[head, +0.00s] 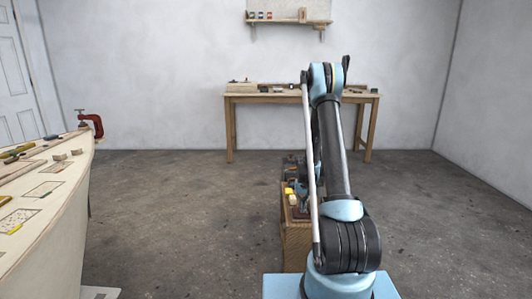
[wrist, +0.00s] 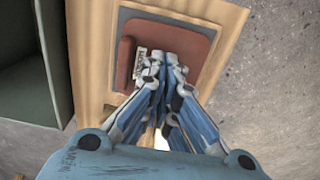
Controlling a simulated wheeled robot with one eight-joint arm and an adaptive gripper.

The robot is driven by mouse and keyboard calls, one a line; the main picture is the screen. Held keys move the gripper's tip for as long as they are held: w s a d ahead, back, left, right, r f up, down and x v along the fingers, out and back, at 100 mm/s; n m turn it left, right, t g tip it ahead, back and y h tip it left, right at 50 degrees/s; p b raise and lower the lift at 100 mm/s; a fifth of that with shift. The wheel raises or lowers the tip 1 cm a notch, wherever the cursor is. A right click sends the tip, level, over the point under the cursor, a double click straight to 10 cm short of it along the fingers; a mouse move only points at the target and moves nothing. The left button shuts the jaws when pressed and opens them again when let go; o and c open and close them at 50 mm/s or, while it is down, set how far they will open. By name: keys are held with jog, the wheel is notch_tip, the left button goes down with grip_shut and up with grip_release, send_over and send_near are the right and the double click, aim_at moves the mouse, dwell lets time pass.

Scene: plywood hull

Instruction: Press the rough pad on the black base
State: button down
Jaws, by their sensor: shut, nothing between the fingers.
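In the wrist view my gripper (wrist: 168,62) points down with its fingers closed together and empty. Its tips are over a reddish-brown plate (wrist: 192,38) with rounded corners, set on a pale wooden top. I cannot tell whether the tips touch it. A darker red bar (wrist: 124,62) and a small printed label (wrist: 139,64) lie at the plate's left side. The fingers hide the plate's lower middle. No rough pad on a black base can be made out clearly in either view.
A wooden stand (head: 296,245) with yellow and dark items stands beside my arm. A dark green open box (wrist: 30,70) is left in the wrist view. A plywood hull (head: 40,200) with a red clamp (head: 97,124) is at left; a workbench (head: 270,98) stands behind.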

jog(key=shift+r, duration=3.15)
jog(key=s+r+t, duration=0.1)
jog(key=s+r, duration=1.8)
jog(key=r, duration=0.2)
jog(key=s+f+t, duration=0.1)
jog(key=s+f, duration=0.1)
jog(key=s, duration=2.3)
